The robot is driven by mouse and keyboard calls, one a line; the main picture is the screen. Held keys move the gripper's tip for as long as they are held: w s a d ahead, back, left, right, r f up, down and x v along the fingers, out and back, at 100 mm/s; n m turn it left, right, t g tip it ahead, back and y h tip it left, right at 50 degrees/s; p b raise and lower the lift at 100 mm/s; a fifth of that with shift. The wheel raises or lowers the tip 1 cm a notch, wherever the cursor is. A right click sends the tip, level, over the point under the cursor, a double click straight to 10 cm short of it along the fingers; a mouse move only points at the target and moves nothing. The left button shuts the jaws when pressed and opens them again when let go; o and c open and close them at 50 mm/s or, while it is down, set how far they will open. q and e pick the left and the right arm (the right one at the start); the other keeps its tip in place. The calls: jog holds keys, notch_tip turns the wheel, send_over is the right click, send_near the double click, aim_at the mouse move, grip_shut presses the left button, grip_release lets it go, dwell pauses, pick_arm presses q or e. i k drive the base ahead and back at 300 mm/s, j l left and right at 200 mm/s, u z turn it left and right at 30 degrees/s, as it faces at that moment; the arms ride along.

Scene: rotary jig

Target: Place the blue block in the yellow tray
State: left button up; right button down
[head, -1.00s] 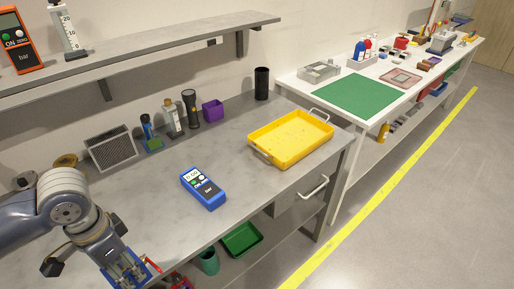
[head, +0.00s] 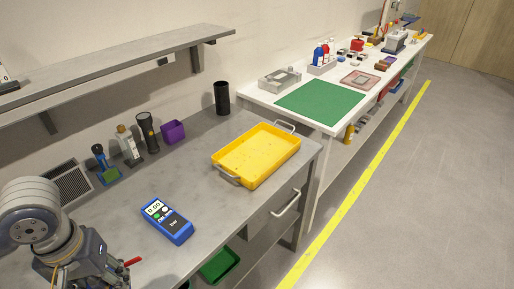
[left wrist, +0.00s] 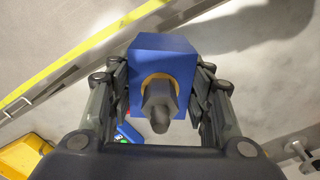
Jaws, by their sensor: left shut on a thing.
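The blue block (left wrist: 176,65) is held between the fingers of my left gripper (left wrist: 163,88) in the left wrist view. A dark knob-like part with a tan ring sits on its near face. In the head view my left arm is at the lower left, and its gripper and the block are mostly cut off or hidden there. The yellow tray (head: 236,172) lies empty on the grey bench, to the right of my left arm and apart from it. A corner of the tray (left wrist: 22,157) shows at the lower left of the left wrist view. My right gripper is not in view.
A blue meter (head: 167,221) lies on the bench between my left arm and the tray. A purple cup (head: 173,132), a flashlight (head: 148,133) and a black cylinder (head: 222,98) stand at the back. A red-tipped item (head: 132,262) is beside my arm. Bench around the meter is clear.

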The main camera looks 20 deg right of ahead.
aim_at(244, 167)
jog(key=i+l+z, duration=0.1)
jog(key=i+z, duration=0.3)
jog(key=i, duration=0.5)
jog(key=z, duration=0.9)
